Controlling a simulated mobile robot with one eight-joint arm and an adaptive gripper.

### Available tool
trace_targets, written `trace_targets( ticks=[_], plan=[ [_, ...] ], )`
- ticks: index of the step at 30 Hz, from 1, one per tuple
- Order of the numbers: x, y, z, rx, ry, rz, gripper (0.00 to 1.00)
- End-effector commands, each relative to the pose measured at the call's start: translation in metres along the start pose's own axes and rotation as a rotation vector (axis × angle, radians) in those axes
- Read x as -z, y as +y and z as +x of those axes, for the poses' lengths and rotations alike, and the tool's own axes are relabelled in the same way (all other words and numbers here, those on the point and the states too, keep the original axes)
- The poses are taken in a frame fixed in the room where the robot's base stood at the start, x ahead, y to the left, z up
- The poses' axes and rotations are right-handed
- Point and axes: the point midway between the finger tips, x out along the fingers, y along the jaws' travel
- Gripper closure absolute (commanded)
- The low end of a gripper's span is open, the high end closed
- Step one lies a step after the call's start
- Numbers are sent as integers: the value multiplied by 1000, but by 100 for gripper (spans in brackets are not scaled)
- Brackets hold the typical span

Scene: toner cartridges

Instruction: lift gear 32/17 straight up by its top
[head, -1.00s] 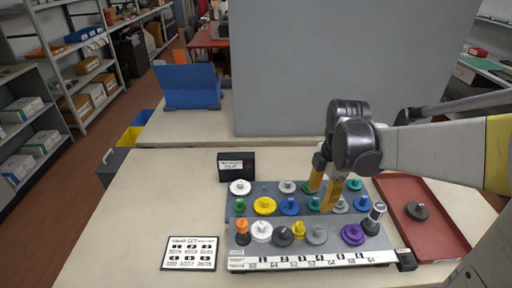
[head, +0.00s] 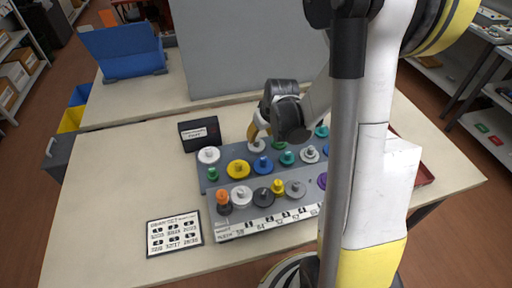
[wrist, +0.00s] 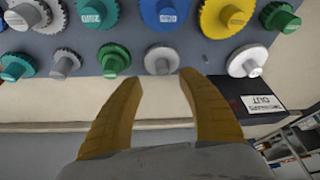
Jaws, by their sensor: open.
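Several stepped gears stand on a grey board (head: 208,184). I cannot read which gear is 32/17. My gripper (wrist: 161,78) is open and empty, its yellow fingers pointing at a light grey gear (wrist: 162,58) in the back row. That gear stands just beyond the fingertips, roughly centred between them and apart from them. In the head view my gripper (head: 258,137) is at the board's back edge, partly covering this gear. A white gear (wrist: 246,62) stands to its right in the wrist view, a green gear (wrist: 113,60) to its left.
A black box (head: 200,134) stands behind the board's left end; it also shows in the wrist view (wrist: 262,104). A printed card (head: 174,232) lies left of the board. Yellow (head: 238,169) and blue (head: 262,164) gears are close by. My arm hides the board's right side.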

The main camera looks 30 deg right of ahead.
Motion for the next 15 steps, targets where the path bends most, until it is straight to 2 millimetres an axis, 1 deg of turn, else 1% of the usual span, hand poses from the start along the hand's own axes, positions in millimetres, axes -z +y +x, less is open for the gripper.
trace_targets(
  ticks=[5,12,15],
  plan=[
    [-1,-2,13,0,0,-2,53],
    [-2,-5,51,0,0,-1,53],
    [-1,-5,55,0,0,-1,53]
  ],
)
